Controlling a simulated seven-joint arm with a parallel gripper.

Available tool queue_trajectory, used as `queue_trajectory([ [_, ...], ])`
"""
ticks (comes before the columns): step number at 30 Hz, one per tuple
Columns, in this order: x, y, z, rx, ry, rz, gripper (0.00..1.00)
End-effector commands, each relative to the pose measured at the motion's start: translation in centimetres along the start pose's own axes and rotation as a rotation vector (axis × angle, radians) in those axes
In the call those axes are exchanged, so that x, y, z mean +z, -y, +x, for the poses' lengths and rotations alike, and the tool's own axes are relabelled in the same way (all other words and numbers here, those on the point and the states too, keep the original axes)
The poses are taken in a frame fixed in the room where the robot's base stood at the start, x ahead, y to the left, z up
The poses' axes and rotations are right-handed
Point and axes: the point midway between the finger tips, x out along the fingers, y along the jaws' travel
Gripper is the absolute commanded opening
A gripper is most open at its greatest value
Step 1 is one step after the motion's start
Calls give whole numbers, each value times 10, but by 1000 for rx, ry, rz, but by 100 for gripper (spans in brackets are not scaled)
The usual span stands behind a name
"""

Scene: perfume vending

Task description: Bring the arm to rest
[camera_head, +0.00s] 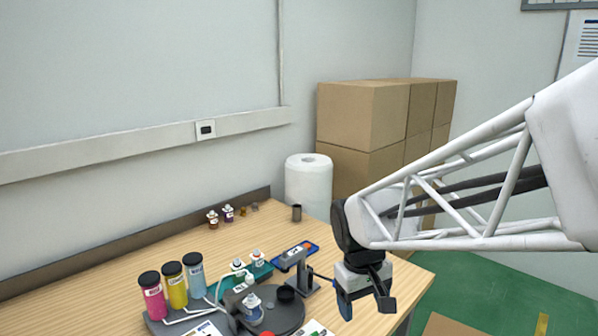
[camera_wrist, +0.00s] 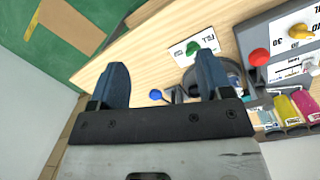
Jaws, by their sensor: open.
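My gripper (camera_head: 365,302) hangs below my white arm at the right of the head view, near the table's right edge. Its jaws are open and nothing shows between them. In the wrist view my gripper (camera_wrist: 162,85) shows two blue fingers spread apart, with the wooden table (camera_wrist: 150,62) beyond them. In the head view the table (camera_head: 130,270) runs along the wall. A perfume machine with a round dark grey base (camera_head: 285,318) stands on it, left of my gripper.
Pink (camera_head: 152,297), yellow (camera_head: 175,285) and blue (camera_head: 195,276) bottles stand at the machine's left. A white paper roll (camera_head: 308,186) and cardboard boxes (camera_head: 360,120) stand behind. A small screen device (camera_head: 296,254) stands close to my gripper.

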Motion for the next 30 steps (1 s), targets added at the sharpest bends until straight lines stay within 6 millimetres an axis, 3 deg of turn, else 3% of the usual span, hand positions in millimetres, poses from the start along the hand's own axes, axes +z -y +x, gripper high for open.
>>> queue_trajectory([
  [9, 68, -10, -23, -11, -114, 161, 72],
  [18, 128, -10, -32, -22, -216, 305, 72],
  [24, 154, -8, -32, -29, -263, 371, 72],
  [30, 162, -7, -32, -31, -278, 393, 72],
])
